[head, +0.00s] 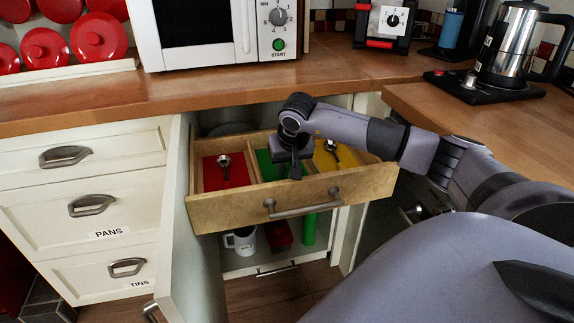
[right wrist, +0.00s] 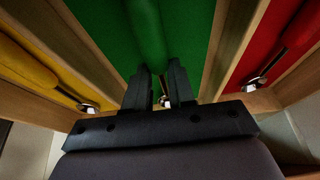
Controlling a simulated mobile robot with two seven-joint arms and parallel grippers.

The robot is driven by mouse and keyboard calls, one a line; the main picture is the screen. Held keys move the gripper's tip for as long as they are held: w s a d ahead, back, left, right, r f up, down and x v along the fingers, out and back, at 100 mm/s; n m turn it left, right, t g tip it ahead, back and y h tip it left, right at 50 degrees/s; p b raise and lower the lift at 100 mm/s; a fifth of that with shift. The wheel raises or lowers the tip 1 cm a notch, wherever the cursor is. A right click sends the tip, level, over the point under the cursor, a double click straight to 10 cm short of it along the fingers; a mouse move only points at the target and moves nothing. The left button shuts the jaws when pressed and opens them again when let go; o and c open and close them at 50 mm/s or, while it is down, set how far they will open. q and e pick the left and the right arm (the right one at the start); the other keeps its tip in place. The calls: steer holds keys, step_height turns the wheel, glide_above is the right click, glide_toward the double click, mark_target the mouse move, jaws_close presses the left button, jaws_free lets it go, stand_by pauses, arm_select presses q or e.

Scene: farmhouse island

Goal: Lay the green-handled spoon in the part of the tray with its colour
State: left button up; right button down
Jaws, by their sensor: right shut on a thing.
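The tray is an open wooden drawer (head: 225,212) with red (head: 212,182), green (head: 266,178) and yellow (head: 350,158) parts, green in the middle. My right gripper (head: 294,172) points down into or just above the green part; it also shows in the right wrist view (right wrist: 162,75). It is shut on the green-handled spoon (right wrist: 148,35), whose handle runs along the green part (right wrist: 195,35). A bit of its metal shows between the fingers. I cannot tell whether the spoon touches the floor of that part. In the head view my arm hides it. My left gripper is not in view.
One spoon (head: 224,163) lies in the red part and another (head: 332,146) in the yellow part. Wooden dividers and the drawer front with its handle (head: 300,208) are close to the gripper. A white mug (head: 241,241) stands below. A microwave (head: 210,35) stands on the counter behind.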

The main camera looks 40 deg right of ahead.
steer(key=shift+f, duration=0.25)
stand_by(0.3)
steer(key=shift+c, duration=1.6)
jaws_free()
